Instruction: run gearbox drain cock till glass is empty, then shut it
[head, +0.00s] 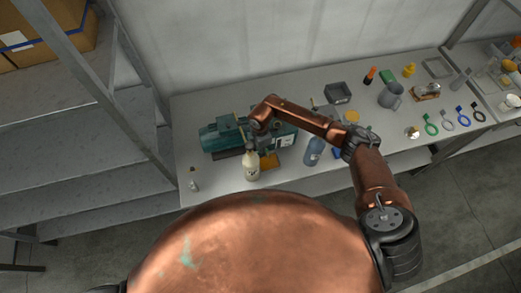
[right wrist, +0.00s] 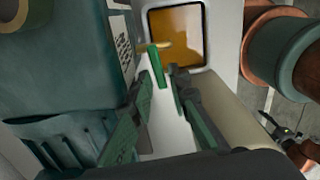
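The gearbox (head: 222,136) is a teal machine on the bench, partly hidden by my right arm; its teal casing (right wrist: 75,55) fills the left of the right wrist view. A green bar (right wrist: 156,66), seemingly the drain cock's handle, stands beside a small brass part (right wrist: 168,44). My right gripper (right wrist: 164,82) has its fingers on either side of the bar's lower end, with a gap showing; it looks open. In the head view the gripper is mostly hidden by its arm. I cannot make out the glass or any flow.
A tray with amber liquid (right wrist: 178,34) lies beyond the fingertips. A cream bottle (head: 251,172) and a blue bottle (head: 314,152) stand near the bench's front edge. A grey jug (head: 390,96) and several small items lie to the right. The front right bench is partly free.

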